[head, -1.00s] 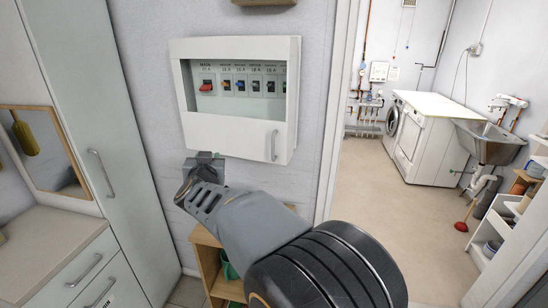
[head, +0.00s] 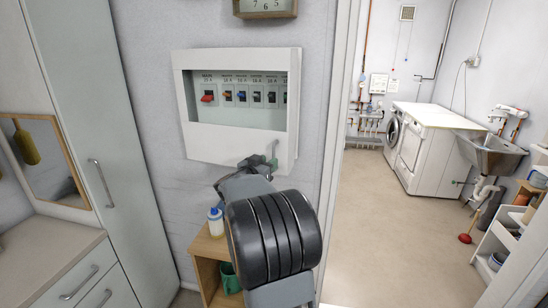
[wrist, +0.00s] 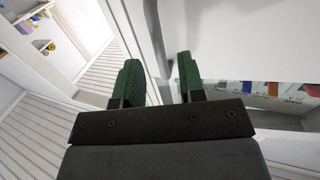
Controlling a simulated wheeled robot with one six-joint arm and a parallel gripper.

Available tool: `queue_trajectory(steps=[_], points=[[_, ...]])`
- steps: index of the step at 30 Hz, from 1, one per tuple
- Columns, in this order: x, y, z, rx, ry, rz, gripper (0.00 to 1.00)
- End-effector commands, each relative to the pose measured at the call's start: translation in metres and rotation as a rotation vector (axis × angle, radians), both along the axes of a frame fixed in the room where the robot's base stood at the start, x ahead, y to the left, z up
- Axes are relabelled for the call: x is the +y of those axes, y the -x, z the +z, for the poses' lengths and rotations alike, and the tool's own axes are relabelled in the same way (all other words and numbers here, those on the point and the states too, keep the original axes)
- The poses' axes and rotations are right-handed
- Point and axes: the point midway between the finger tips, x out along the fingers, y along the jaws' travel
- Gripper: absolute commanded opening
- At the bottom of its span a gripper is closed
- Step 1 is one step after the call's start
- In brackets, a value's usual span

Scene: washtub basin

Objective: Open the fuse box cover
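The fuse box (head: 185,120) is a white box on the wall in the head view. Its cover (head: 230,150) is shut, and a row of switches shows through the window. My gripper (head: 268,158) is at the cover's lower right, where the handle is; my gripper hides the handle. In the wrist view my gripper (wrist: 158,80) has its two green fingers apart with a gap between them. The white cover (wrist: 240,45) is beside the right finger there. I cannot make out the handle between the fingers.
A tall cabinet (head: 85,90) stands left of the fuse box. A wooden shelf (head: 205,248) with a bottle (head: 215,222) is below it. A clock (head: 265,8) hangs above.

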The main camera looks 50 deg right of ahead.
Motion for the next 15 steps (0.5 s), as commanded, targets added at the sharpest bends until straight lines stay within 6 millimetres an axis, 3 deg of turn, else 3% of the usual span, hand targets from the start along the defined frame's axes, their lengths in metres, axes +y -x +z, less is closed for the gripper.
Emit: queue_trajectory(steps=[6,15], points=[[-0.029,-0.006,0.001,-0.001,0.0,-0.001,0.37],[-0.041,-0.009,0.0,-0.001,0.0,0.0,0.37]])
